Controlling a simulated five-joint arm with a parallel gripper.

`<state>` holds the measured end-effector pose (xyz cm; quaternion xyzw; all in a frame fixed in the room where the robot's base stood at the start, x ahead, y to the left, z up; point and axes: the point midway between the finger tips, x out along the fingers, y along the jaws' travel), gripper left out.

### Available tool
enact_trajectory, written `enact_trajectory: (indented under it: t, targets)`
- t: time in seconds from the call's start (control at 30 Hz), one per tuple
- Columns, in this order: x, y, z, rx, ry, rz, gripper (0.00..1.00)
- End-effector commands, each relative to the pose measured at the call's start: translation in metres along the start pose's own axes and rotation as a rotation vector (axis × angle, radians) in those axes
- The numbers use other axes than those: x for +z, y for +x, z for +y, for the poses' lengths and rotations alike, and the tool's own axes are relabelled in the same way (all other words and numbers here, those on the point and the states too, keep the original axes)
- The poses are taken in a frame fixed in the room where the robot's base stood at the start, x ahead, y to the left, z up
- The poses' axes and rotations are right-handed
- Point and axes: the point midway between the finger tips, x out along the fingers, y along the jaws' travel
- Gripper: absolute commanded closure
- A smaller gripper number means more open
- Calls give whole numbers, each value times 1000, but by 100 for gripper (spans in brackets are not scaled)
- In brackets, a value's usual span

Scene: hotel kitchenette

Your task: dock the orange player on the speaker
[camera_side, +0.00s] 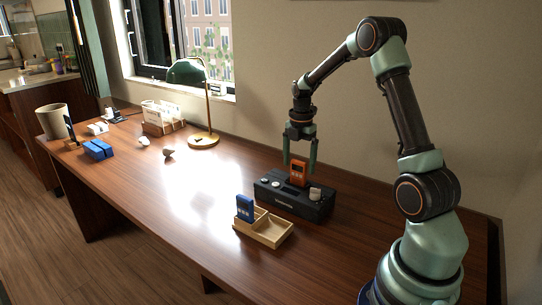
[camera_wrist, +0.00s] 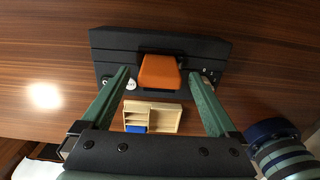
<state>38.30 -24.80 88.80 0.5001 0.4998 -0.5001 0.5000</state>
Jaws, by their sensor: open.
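The orange player (camera_side: 298,174) stands upright on top of the black speaker (camera_side: 287,203), at its dock in the middle. In the wrist view the orange player (camera_wrist: 159,73) shows from above, over the speaker (camera_wrist: 110,45). My gripper (camera_side: 300,163) is just above the speaker with its fingers on both sides of the player. In the wrist view my gripper (camera_wrist: 160,80) is open, with a gap between each finger and the player. How deep the player sits in the dock is hidden.
A wooden tray (camera_side: 271,232) with a blue player (camera_side: 245,208) stands just in front of the speaker. A green desk lamp (camera_side: 203,140), a letter holder (camera_side: 160,128), a blue block (camera_side: 98,149) and a bin (camera_side: 53,121) are farther left.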

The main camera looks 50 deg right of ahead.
Motion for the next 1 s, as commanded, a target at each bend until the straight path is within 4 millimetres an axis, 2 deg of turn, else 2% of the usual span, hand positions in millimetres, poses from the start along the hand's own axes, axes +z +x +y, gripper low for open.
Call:
enact_trajectory:
  t: [0.1, 0.3, 0.5, 0.6, 0.67, 0.77, 1.0]
  targets:
    - [1, -28, 1, 6, 0, -4, 6]
    - [0, -63, 1, 3, 0, -2, 6]
    - [0, -82, 0, 2, 1, -1, 6]
    - [-7, -90, 1, 11, 30, -6, 6]
    - [-18, -97, 1, 26, 77, -14, 6]
    - [-46, -113, 0, 71, 211, -28, 6]
    - [-128, -147, -21, 221, 652, 2, 6]
